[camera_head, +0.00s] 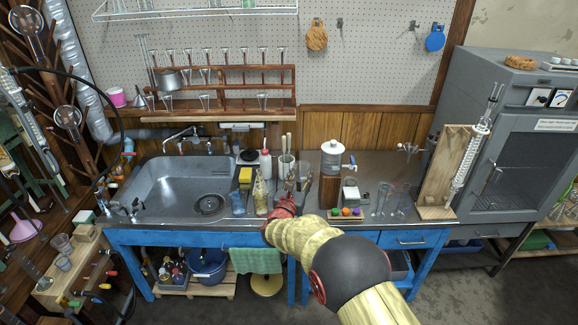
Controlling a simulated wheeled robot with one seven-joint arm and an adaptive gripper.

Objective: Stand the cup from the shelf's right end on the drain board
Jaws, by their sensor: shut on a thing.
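My gripper (285,204), red at its end, is low over the front of the steel counter, right of the sink. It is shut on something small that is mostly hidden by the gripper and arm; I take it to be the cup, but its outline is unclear. The drain board (228,222) is the steel surface by the sink; my gripper is at its right side. I cannot tell whether the held thing touches the surface.
A bluish glass (237,203), an amber bottle (261,196) and a white squeeze bottle (266,165) crowd the space left of my gripper. A dispenser (332,160) and coloured balls (346,211) stand to the right. The sink (180,184) is open at left.

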